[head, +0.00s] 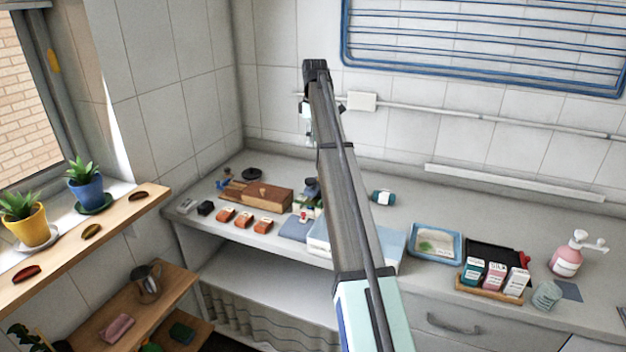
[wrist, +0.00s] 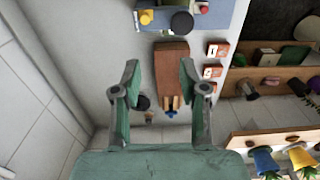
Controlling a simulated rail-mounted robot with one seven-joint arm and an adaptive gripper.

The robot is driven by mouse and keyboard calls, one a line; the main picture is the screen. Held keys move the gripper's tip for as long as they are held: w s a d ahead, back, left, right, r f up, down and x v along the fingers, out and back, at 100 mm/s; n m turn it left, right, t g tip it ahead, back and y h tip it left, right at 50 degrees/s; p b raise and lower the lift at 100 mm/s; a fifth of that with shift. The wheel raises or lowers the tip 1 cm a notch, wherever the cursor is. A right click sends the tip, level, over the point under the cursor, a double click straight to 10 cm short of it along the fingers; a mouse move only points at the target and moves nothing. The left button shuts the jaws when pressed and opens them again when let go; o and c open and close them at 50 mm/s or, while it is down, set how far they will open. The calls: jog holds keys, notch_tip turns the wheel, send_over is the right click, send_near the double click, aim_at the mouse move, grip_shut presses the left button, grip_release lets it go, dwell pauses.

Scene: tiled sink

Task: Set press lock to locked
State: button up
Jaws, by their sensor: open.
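I cannot single out a part that is clearly the press lock. A small device with a dark round knob, yellow parts and a red button (wrist: 204,9) is at the top of the wrist view. In the head view it is a dark-topped item (head: 311,187), partly hidden by my arm. A brown wooden block (wrist: 172,68) lies below it, with a blue-tipped part at one end; the block also shows in the head view (head: 264,196). My gripper (wrist: 159,70) is open and empty, above the counter, its fingers framing the block from above.
Several orange-and-white small boxes (head: 244,219) line the counter's front edge. A blue tray (head: 435,257), a rack of cartons (head: 488,288) and a pink pump bottle (head: 567,257) stand right. A shelf with potted plants (head: 85,235) is left. A wall pipe (head: 430,110) runs behind.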

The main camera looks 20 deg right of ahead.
notch_tip(320, 180, up, 4)
jog(key=d, duration=0.3)
jog(key=f+p, duration=0.1)
jog(key=f, duration=0.5)
jog(key=f+p, duration=0.1)
jog(key=f, duration=0.4)
jog(key=f+p, duration=0.2)
jog(key=f, duration=0.4)
jog(key=shift+w+a+f, duration=0.15)
jog(key=shift+w+f, duration=0.15)
jog(key=shift+f, duration=0.05)
grip_shut()
